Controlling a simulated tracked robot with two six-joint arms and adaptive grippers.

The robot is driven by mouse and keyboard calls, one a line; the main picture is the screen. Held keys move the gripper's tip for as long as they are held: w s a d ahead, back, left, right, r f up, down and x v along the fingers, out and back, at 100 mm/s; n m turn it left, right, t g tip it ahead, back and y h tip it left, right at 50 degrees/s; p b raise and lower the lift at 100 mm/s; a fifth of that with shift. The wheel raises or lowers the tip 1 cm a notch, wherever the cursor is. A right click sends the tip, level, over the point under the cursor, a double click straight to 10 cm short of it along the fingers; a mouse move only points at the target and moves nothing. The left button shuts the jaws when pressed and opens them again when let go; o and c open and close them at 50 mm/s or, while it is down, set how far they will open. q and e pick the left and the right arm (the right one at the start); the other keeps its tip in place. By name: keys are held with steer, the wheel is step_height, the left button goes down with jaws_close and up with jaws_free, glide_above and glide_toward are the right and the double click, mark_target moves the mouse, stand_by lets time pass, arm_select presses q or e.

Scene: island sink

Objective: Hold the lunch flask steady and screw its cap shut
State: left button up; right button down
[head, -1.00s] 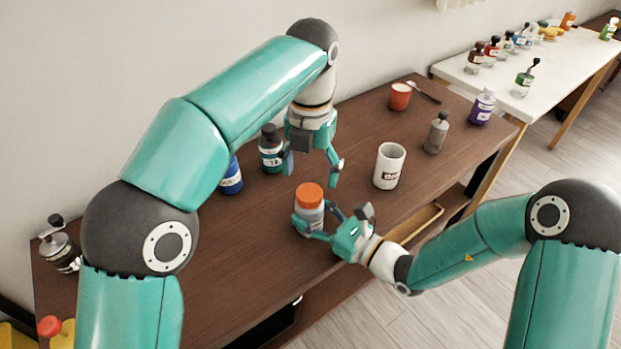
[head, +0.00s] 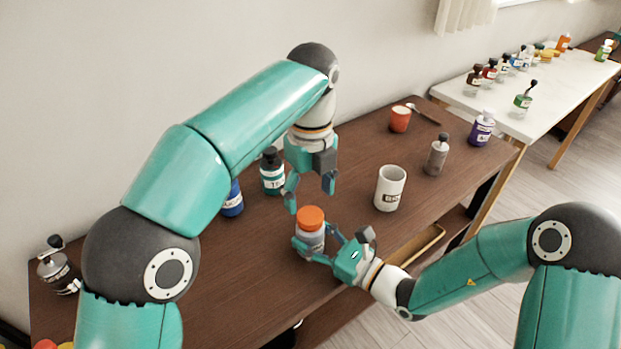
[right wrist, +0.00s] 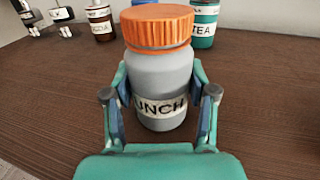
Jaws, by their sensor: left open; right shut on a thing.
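The lunch flask (head: 310,238) stands upright on the dark wooden table, a grey body with an orange ribbed cap (head: 310,217) on top. In the right wrist view the flask (right wrist: 163,82) shows a label reading "UNCH", its first letter hidden, and the cap (right wrist: 157,26) sits on its mouth. My right gripper (head: 318,248) is shut around the flask's body; its fingers also show in the right wrist view (right wrist: 160,102) on both sides. My left gripper (head: 310,200) is open and empty, pointing down, just above the cap and apart from it.
A white mug (head: 390,190) stands right of the flask. A grey bottle (head: 437,157), purple bottle (head: 481,130) and red cup (head: 399,121) stand farther right.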

arm_select(q)
steer(key=n, duration=0.7)
steer(key=shift+a+r, duration=0.1)
steer(key=shift+r, duration=0.1)
steer(key=n, duration=0.4)
steer(key=shift+r, duration=0.15)
steer(key=n, duration=0.4)
steer(key=shift+r+n, duration=0.15)
steer(key=shift+n, duration=0.25)
steer(key=n, duration=0.4)
steer(key=shift+s+a+r, duration=0.1)
steer(key=shift+r, duration=0.1)
steer(key=n, duration=0.4)
steer(key=shift+r+n, duration=0.15)
steer(key=shift+n, duration=0.15)
steer(key=n, duration=0.5)
steer(key=shift+r, duration=0.3)
steer(key=shift+r+n, duration=0.2)
steer(key=shift+n, duration=0.9)
steer(key=shift+r, duration=0.15)
steer(key=shift+d, duration=0.25)
